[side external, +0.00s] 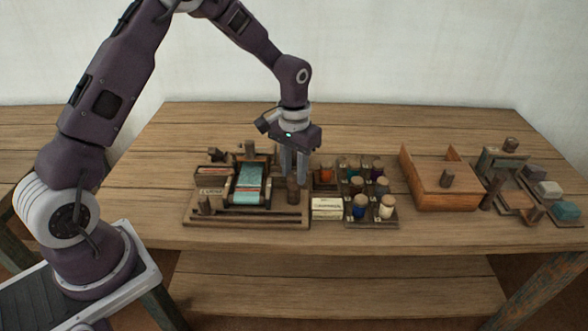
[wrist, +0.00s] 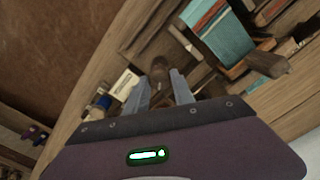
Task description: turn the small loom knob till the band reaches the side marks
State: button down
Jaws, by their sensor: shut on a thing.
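The small loom (side external: 215,217) sits at the left of the table, with a teal band (side external: 249,184) and a strip of red on it. The band also shows at the top of the wrist view (wrist: 221,36). A dark brown round knob (side external: 293,191) stands at the loom's right side; it shows between the fingers in the wrist view (wrist: 160,70). My gripper (side external: 294,174) points down over the knob and is shut on it. The fingers (wrist: 162,78) hide part of the knob. The side marks are too small to make out.
A rack of small jars (side external: 371,218) and a pale block (side external: 327,208) stand just right of the loom. An orange-brown wooden box (side external: 444,198) is farther right, and small blocks (side external: 548,189) lie at the far right. The table's front strip is clear.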

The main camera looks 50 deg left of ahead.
jog(key=m, duration=0.5)
jog(key=shift+r, duration=0.1)
jog(key=shift+m, duration=0.4)
dwell(0.3)
jog(key=c, duration=1.1)
grip_release()
